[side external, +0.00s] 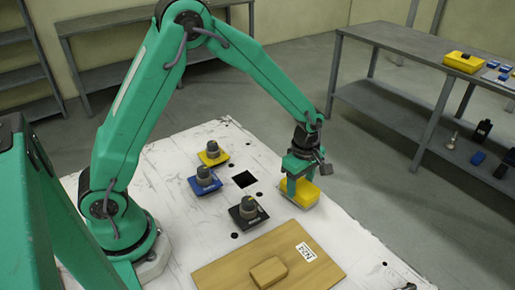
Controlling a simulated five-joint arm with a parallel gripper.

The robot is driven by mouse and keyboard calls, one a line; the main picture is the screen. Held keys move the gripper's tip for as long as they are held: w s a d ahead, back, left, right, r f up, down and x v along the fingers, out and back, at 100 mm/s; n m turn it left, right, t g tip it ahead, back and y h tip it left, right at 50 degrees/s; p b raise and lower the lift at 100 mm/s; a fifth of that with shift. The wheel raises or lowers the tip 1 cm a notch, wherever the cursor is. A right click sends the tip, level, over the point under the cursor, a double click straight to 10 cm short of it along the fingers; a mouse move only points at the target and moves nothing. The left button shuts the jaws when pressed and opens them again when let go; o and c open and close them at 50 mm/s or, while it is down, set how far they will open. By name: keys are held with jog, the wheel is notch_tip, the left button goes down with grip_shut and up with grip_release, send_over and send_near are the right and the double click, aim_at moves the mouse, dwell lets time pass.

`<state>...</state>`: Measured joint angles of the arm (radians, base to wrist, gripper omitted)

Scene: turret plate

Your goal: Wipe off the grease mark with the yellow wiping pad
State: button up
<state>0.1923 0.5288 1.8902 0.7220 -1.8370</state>
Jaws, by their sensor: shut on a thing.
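The yellow wiping pad (307,197) is at the right edge of the white plate (180,147). My gripper (298,186) points down and is shut on the pad, its green fingers covering part of it. The pad looks level and low over the plate; I cannot tell whether it touches. I cannot pick out the grease mark for certain. A black square (244,179) lies on the plate left of the pad, and small dark round spots are scattered around it.
Knobbed pieces on yellow (213,158), blue (205,186) and black (247,218) bases stand left of the pad. In front lies a wooden board (225,275) with a wooden block (268,272) and a white label (305,252). Grey benches stand behind.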

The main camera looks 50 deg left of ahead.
jog(key=shift+a+f, duration=0.65)
jog(key=shift+a, duration=0.35)
jog(key=shift+c, duration=0.4)
jog(key=shift+a, duration=3)
jog(key=shift+d, duration=4.1)
jog(key=shift+a+r, duration=0.1)
jog(key=shift+r, duration=4)
jog(key=shift+a, duration=0.1)
